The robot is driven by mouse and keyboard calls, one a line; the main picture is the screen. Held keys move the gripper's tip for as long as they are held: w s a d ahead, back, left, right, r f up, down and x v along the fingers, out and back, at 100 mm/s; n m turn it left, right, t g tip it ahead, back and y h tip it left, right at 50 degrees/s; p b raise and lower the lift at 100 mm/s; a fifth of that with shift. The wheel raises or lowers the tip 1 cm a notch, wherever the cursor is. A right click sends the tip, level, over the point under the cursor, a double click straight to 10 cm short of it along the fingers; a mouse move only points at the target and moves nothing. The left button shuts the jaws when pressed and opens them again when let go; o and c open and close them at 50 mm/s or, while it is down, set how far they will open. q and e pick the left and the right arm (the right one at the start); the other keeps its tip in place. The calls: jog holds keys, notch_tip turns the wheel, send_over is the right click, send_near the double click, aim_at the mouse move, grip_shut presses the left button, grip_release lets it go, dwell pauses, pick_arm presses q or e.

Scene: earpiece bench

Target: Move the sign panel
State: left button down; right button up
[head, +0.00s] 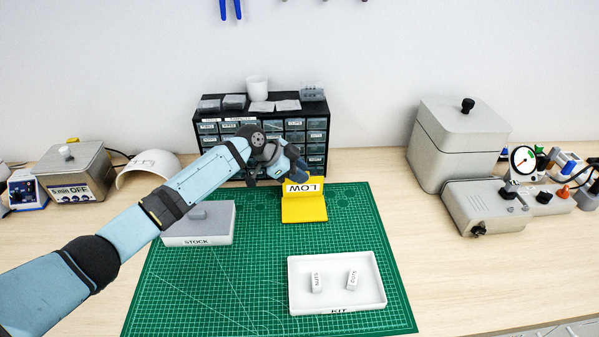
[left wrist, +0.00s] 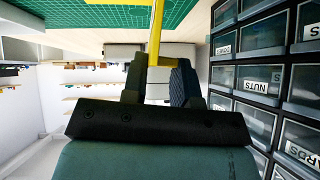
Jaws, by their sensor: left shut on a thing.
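The yellow sign panel (head: 312,183) has a white label reading LOW, upside down in the head view. It is at the back of the green mat, above a yellow lower part (head: 304,211). My left gripper (head: 289,171) is at its top edge. The fingers hide part of the grip. My right gripper is not in view.
A black drawer cabinet (head: 207,142) stands close behind my left gripper. The STOCK tray (head: 197,240) is left of the sign, under my left arm. The white KIT tray (head: 337,308) holds two labelled blocks in front. Grey boxes (head: 456,150) stand at the right. The mat's front left is clear.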

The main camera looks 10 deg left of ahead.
pick_arm(q)
jog(key=shift+f, duration=0.1)
jog(key=c, duration=1)
grip_release()
jog(key=shift+o, duration=0.2)
jog(key=b+v, duration=0.1)
jog(key=v, duration=1.2)
jog(key=shift+a+r, duration=0.25)
jog(key=shift+a, duration=0.05)
